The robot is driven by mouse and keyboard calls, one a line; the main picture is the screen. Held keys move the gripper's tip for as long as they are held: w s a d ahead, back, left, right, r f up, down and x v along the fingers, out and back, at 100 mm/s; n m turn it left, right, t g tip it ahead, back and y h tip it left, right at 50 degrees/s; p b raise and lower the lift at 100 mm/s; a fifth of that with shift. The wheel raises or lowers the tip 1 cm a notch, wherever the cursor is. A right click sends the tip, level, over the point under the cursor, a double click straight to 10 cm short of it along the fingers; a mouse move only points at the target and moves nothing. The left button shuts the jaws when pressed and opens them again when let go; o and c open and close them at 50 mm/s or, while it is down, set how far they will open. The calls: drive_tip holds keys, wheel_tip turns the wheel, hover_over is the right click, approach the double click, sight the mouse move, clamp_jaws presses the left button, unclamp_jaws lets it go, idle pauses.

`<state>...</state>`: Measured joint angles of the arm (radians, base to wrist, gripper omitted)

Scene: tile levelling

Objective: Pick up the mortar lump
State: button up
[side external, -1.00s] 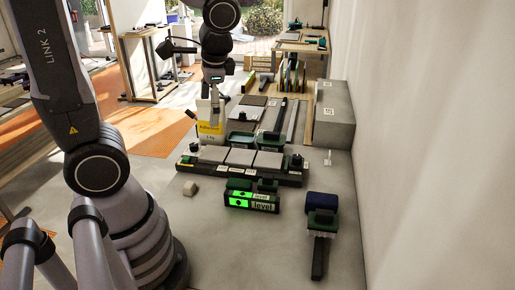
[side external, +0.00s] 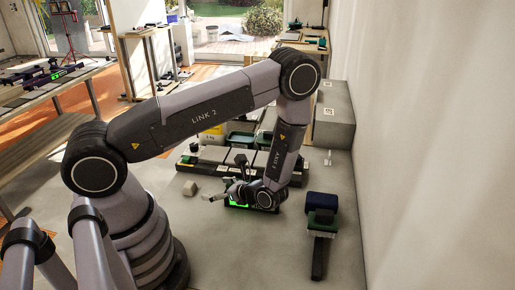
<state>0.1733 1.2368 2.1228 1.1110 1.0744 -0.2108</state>
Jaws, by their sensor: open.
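The mortar lump (side external: 190,188), a small pale beige block-like piece, lies on the grey floor just left of the tile rig in the side external view. My gripper (side external: 208,198) is low over the floor, to the right of the lump and a little nearer the camera. Its fingers point left towards the lump, with a small gap between them in the picture. The gripper is open and looks empty. The fingers are small here, and my wrist hides part of the green-lit level (side external: 238,206) behind it.
The dark tile rig (side external: 186,160) with grey tiles stands behind my gripper, partly covered by my arm. Green trays (side external: 240,138) and a yellow-white bag (side external: 213,132) stand farther back. A blue and green tool (side external: 321,203) lies right. The floor left of the lump is clear.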

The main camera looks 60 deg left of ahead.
sight(191, 185)
drive_tip(key=x, duration=1.3)
drive_tip(key=shift+s, duration=0.1)
drive_tip(key=shift+c, duration=0.2)
drive_tip(key=shift+d, duration=0.1)
drive_tip(key=c, duration=1.3)
drive_tip(key=shift+o, duration=0.2)
